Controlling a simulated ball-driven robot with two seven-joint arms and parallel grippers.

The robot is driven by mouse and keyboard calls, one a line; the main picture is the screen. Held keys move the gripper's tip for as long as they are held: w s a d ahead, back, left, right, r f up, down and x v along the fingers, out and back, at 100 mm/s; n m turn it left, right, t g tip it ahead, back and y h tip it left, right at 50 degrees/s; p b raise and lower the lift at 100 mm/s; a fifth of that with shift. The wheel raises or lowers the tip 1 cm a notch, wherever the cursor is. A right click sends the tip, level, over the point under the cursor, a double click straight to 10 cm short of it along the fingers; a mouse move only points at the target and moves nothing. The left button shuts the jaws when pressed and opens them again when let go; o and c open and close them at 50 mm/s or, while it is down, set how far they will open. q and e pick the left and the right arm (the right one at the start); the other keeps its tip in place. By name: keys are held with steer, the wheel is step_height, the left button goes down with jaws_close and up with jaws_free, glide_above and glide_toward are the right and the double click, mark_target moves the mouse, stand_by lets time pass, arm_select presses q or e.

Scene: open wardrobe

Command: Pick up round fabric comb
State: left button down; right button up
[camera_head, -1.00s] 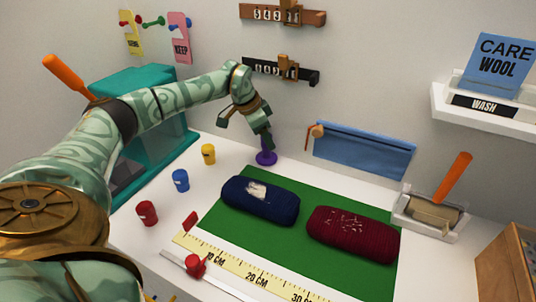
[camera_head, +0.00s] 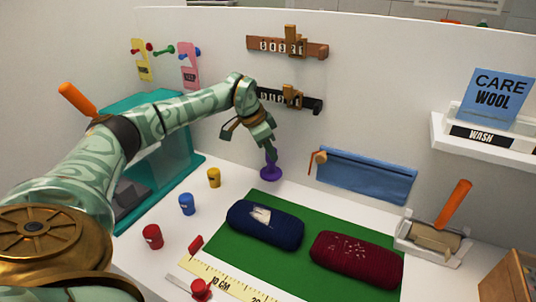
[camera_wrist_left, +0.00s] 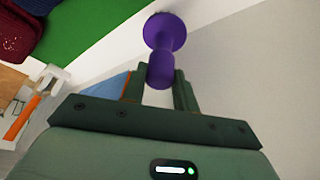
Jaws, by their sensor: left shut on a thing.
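A purple tool with a round disc end (camera_head: 270,173), which I take to be the round fabric comb, is upright at the back of the white table, just behind the green mat. My left gripper (camera_head: 270,154) is shut on its handle from above. In the left wrist view the purple handle (camera_wrist_left: 161,68) sits between the two fingers, and the disc (camera_wrist_left: 165,30) points away from the gripper. The disc seems a little above the table, but the gap is hard to see. My right gripper is not in view.
On the green mat (camera_head: 240,252) lie a navy wool roll (camera_head: 265,228) and a dark red one (camera_head: 357,262). Yellow (camera_head: 214,178), blue (camera_head: 187,204) and red (camera_head: 152,237) cups stand left. A blue cloth on a rail (camera_head: 365,178) is to the right. The wall is close behind.

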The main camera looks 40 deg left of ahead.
arm_select(q)
steer(key=s+d+r+p, duration=0.2)
steer(key=s+d+r, duration=0.5)
steer(key=s, duration=0.3)
steer(key=shift+s+d+r, duration=0.35)
steer(key=shift+d+r, duration=0.05)
steer(key=shift+r, duration=0.45)
